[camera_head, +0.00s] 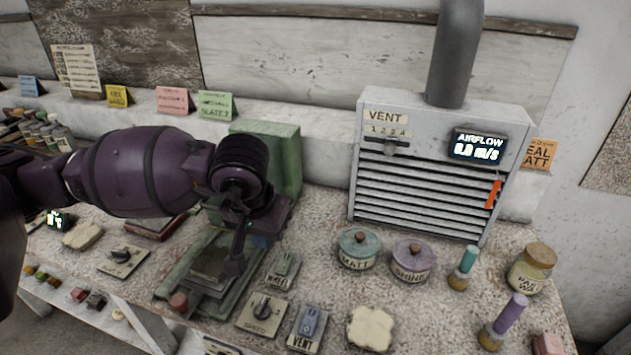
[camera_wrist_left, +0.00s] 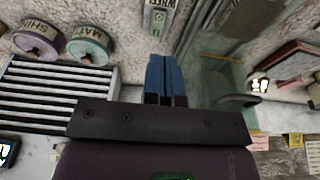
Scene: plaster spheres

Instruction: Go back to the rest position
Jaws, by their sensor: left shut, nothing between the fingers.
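My left arm reaches in from the left in the head view. My left gripper (camera_head: 234,264) points down over the green machine (camera_head: 180,268) on the bench. In the left wrist view the two blue fingers (camera_wrist_left: 164,62) are pressed together with nothing between them. The arm hides part of the machine and the bench behind it. My right gripper does not show in either view.
A grey vent unit (camera_head: 420,190) with a slider and a display stands at the back right. Teal (camera_head: 359,251) and purple (camera_head: 413,262) lidded pots stand before it. A speed knob panel (camera_head: 262,313) and a vent switch panel (camera_head: 307,328) lie near the front edge.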

